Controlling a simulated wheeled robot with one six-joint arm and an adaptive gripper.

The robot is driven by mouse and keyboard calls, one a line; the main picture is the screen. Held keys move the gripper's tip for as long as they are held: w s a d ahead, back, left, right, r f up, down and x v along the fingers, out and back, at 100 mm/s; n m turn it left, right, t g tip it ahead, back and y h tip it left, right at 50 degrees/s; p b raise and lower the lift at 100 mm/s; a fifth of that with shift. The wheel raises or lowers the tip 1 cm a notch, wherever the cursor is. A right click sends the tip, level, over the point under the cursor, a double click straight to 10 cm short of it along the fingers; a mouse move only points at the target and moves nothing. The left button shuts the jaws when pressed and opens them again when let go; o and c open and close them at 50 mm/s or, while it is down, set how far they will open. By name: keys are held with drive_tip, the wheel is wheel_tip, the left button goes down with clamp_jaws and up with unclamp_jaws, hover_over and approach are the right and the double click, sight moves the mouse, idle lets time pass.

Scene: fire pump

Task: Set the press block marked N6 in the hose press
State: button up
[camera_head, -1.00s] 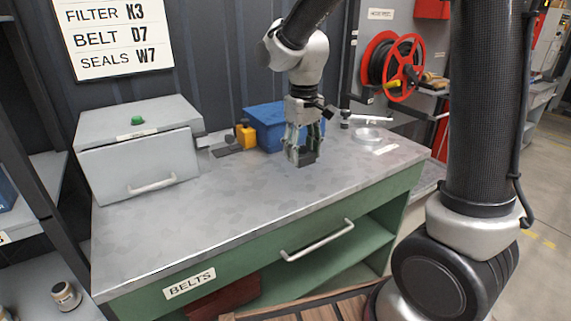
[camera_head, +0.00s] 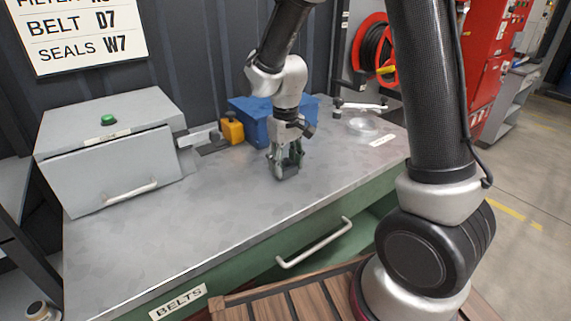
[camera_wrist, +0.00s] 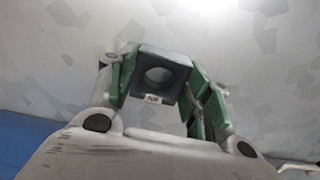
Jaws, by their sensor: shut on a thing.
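My gripper (camera_head: 286,160) is shut on a dark grey press block (camera_head: 287,172), low over the grey bench top. In the wrist view my gripper (camera_wrist: 163,88) has green fingers on both sides of the block (camera_wrist: 183,72). The block has a round hole and a small pale label that seems to read N6. Whether its underside touches the bench cannot be told. A grey box (camera_head: 110,165) with a green button on top and a handle on its front stands at the bench's left; it may be the hose press, but its label is too small to read.
Behind my gripper are a blue bin (camera_head: 250,118) and a grey tool with a yellow block (camera_head: 232,130). A clear round dish (camera_head: 362,125) lies at the back right. The bench top (camera_head: 190,225) is bare in front. A drawer handle (camera_head: 315,243) juts from the bench front.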

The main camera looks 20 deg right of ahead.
drive_tip(key=shift+f, duration=0.25)
drive_tip(key=shift+f, duration=0.15)
drive_tip(key=o, duration=1.3)
drive_tip(key=shift+c, duration=0.2)
